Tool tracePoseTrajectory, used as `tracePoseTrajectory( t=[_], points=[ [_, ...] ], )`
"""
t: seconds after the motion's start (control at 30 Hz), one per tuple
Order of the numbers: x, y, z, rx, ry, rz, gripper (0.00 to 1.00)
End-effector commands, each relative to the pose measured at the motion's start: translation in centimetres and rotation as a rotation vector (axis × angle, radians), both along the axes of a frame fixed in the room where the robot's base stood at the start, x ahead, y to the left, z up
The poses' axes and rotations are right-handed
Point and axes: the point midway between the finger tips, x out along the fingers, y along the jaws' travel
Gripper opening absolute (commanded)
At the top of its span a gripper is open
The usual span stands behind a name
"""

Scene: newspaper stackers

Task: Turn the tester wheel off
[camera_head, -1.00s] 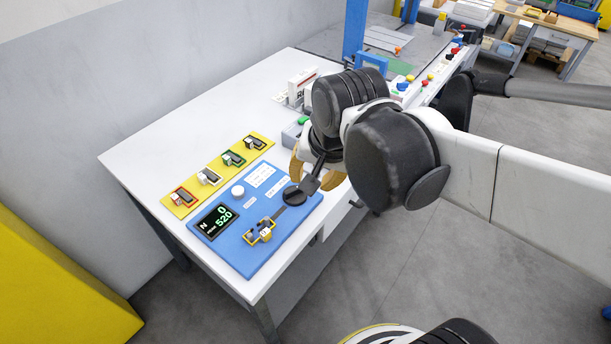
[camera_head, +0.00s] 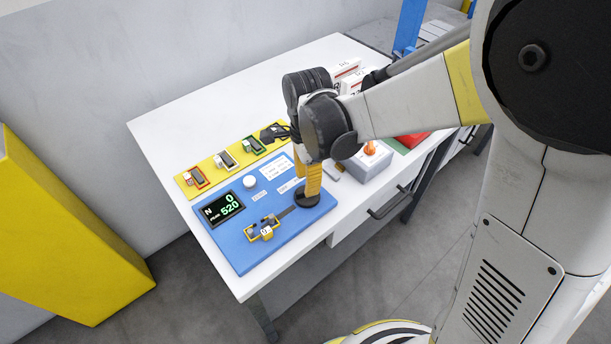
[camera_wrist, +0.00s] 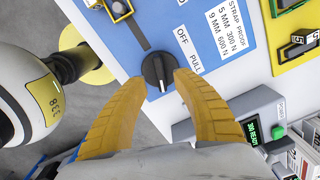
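The tester panel (camera_head: 270,240) is a blue board on the white table. Its round black wheel (camera_wrist: 157,72) shows in the wrist view beside the printed words OFF and PULL. A pale line crosses the wheel's raised grip, its lower end nearer PULL than OFF. The wheel also shows in the head view (camera_head: 307,201), at the panel's right end, partly covered by my fingers. My gripper (camera_wrist: 162,80) is open, with its yellow fingertips on either side of the wheel; I cannot tell whether they touch it. In the head view my gripper (camera_head: 309,190) points down at the wheel.
A display (camera_head: 223,209) on the panel reads N 0 and peak 520. A yellow clamp (camera_head: 263,230) sits on the panel. A yellow strip (camera_head: 211,173) with several small blocks lies behind. A grey box (camera_head: 367,160) stands to the right. The table's left part is clear.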

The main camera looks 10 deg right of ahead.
Motion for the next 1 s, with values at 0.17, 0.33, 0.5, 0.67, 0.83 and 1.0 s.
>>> tracePoseTrajectory(
  t=[0.17, 0.33, 0.5, 0.67, 0.83, 1.0],
  points=[
    [0.0, 0.0, -3.1, 0.000, 0.000, 0.000, 0.34],
    [0.0, 0.0, -4.0, 0.000, -0.001, 0.001, 0.34],
    [0.0, 0.0, -4.1, 0.000, -0.001, 0.001, 0.34],
    [0.0, 0.0, -4.0, 0.000, -0.001, 0.001, 0.18],
    [0.0, 0.0, -4.0, 0.000, -0.001, 0.001, 0.00],
    [0.0, 0.0, -4.1, 0.000, -0.001, 0.007, 0.00]
  ],
)
